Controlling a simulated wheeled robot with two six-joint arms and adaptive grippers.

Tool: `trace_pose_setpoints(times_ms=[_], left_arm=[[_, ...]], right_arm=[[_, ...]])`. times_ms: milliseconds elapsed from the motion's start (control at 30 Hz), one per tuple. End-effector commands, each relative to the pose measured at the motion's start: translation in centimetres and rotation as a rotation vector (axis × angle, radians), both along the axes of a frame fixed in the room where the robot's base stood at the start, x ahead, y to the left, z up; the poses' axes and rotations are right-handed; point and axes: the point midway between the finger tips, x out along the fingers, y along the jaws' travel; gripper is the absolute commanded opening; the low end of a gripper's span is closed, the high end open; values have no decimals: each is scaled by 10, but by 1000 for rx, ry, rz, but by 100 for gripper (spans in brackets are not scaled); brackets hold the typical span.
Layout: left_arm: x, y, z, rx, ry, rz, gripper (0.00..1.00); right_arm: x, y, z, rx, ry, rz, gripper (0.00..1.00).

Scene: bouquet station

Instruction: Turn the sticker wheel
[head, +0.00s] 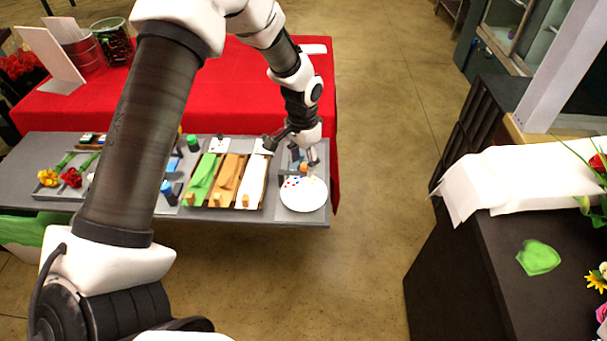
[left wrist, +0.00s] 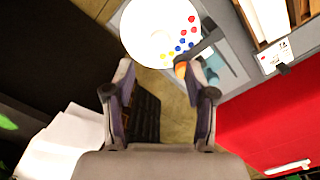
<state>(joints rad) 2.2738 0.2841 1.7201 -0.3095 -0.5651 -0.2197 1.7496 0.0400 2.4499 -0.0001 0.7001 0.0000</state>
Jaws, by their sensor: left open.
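The sticker wheel (head: 302,197) is a white disc with red, blue and yellow dots at the right end of the grey tray board. It also shows at the top of the left wrist view (left wrist: 150,30), with the dots along its lower right side. A small orange piece (left wrist: 181,69) sits by the wheel's edge, close to my right-hand fingertip in that view. My left gripper (head: 304,158) hangs over the wheel's far edge. In the left wrist view its two fingers (left wrist: 160,76) are apart with nothing held between them. I cannot tell whether a finger touches the orange piece. My right gripper is not in view.
Left of the wheel lie white, orange and green strips (head: 229,180) in slots on the grey board (head: 318,213). Red and yellow flowers (head: 71,177) lie farther left. A red-covered table (head: 230,85) stands behind. A dark counter with white paper (head: 530,180) is at right; floor between is clear.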

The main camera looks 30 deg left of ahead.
Motion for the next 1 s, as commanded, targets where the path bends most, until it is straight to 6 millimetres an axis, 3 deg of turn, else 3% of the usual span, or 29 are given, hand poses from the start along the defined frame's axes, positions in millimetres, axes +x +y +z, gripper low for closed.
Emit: trace_pose_setpoints(times_ms=[33, 167, 500, 800, 967, 1000], left_arm=[[0, 0, -5, 0, 0, 49, 56], [-1, 0, -13, 0, 4, 78, 56], [-1, -2, -71, 0, 2, 75, 56], [0, -2, -79, 0, 0, 74, 56], [0, -2, -79, 0, 0, 74, 0], [0, -2, -79, 0, 0, 74, 0]], right_arm=[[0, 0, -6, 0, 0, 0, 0], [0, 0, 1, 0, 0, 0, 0], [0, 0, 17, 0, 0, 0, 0], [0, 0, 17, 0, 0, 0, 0], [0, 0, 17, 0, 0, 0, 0], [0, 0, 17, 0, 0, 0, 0]])
